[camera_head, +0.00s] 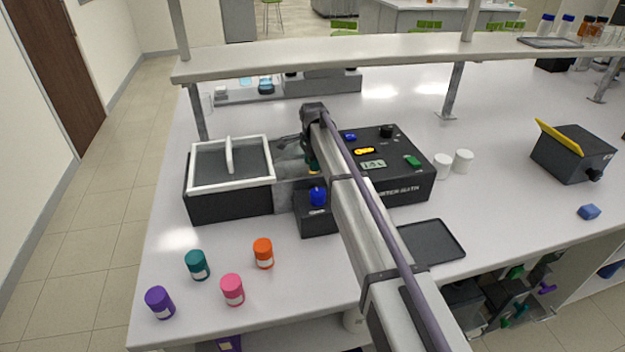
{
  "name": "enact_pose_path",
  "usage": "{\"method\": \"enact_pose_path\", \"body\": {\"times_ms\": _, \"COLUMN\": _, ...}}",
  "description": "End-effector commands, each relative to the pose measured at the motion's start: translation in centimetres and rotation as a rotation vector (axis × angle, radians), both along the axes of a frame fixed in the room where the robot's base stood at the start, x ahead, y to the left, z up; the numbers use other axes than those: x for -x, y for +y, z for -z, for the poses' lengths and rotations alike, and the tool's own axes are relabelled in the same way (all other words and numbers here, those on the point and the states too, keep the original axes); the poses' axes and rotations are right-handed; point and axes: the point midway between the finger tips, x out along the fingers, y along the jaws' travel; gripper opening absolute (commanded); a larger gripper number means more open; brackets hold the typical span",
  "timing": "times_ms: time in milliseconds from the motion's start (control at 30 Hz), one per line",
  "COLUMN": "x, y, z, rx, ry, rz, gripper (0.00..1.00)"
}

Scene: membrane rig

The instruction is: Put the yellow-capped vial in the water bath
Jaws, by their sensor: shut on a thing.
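The water bath has a dark tank (228,204) at the left and a control panel (405,188) at the right. A white-framed lid (230,139) with an upright handle lies over the left part. A grey section (290,181) lies between lid and panel, partly hidden by my arm. My gripper (312,160) points down over this middle section, mostly hidden behind my arm. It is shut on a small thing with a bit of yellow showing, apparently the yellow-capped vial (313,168). I cannot tell how deep it hangs. A blue-capped vial (318,195) stands in a dark block (316,224) in front.
Purple (160,302), teal (197,265), pink (232,290) and orange (263,253) jars stand front left. A shelf (400,48) spans behind.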

Motion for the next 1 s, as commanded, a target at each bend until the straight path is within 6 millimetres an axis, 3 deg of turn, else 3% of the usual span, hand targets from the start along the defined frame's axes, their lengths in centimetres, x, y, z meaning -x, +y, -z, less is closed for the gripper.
{"method": "enact_pose_path", "body": {"times_ms": 200, "x": 0.0, "y": 0.0, "z": 4.0, "rx": 0.0, "ry": 0.0, "rz": 0.0, "gripper": 0.07}}
{"method": "enact_pose_path", "body": {"times_ms": 567, "x": 0.0, "y": 0.0, "z": 3.9, "rx": 0.0, "ry": 0.0, "rz": 0.0, "gripper": 0.04}}
{"method": "enact_pose_path", "body": {"times_ms": 600, "x": 0.0, "y": 0.0, "z": 3.8, "rx": 0.0, "ry": 0.0, "rz": 0.0, "gripper": 0.33}}
{"method": "enact_pose_path", "body": {"times_ms": 833, "x": 0.0, "y": 0.0, "z": 3.7, "rx": 0.0, "ry": 0.0, "rz": 0.0, "gripper": 0.55}}
{"method": "enact_pose_path", "body": {"times_ms": 1000, "x": 0.0, "y": 0.0, "z": 3.7, "rx": 0.0, "ry": 0.0, "rz": 0.0, "gripper": 0.56}}
